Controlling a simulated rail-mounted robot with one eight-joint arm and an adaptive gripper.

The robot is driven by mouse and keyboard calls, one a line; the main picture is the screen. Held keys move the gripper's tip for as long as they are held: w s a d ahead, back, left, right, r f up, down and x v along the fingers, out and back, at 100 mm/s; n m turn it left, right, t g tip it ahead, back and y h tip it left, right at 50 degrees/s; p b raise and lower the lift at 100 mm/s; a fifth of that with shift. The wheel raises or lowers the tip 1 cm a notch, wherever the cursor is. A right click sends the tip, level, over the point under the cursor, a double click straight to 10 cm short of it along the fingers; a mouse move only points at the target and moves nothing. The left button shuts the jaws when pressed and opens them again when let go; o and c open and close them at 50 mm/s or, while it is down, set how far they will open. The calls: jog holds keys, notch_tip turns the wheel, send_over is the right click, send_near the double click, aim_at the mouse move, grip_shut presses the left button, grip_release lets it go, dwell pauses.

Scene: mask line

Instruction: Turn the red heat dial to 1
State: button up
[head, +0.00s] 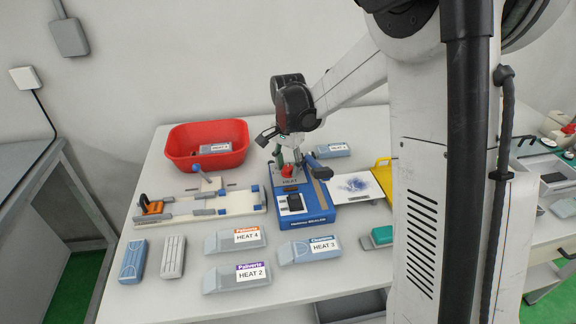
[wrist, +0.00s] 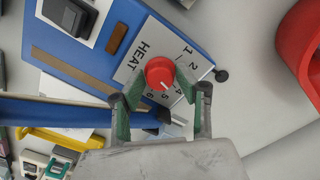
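The red heat dial (wrist: 160,72) is on a white HEAT plate with numerals around it, on the blue sealer (wrist: 185,20). A pale line on the dial points roughly at 5. My gripper (wrist: 157,82) is open, with its green-padded fingers on either side of the dial and visible gaps between. I cannot tell how far above the plate the fingertips are. In the head view the sealer (head: 318,218) stands mid-table; my gripper is over its back end, with the red dial (head: 288,171) partly hidden by it.
A red bin (head: 180,160) stands at the back left of the table. A clamp fixture (head: 235,203) is left of the sealer. Labelled cases, such as HEAT 4 (head: 222,244) and HEAT 3 (head: 298,254), lie in front. A yellow-edged tray (head: 383,172) is to the right.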

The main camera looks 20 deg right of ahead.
grip_shut()
jog(key=shift+n, duration=0.4)
jog(key=n+b, duration=0.1)
jog(key=n, duration=0.1)
jog(key=shift+n, duration=0.4)
jog(key=n+b, duration=0.1)
jog(key=n, duration=0.2)
jog(key=shift+n, duration=0.3)
jog(key=n+b, duration=0.1)
jog(key=n, duration=0.4)
jog(key=shift+n, duration=0.3)
jog(key=n, duration=0.4)
jog(key=shift+n+b, duration=0.4)
jog(key=shift+n, duration=0.3)
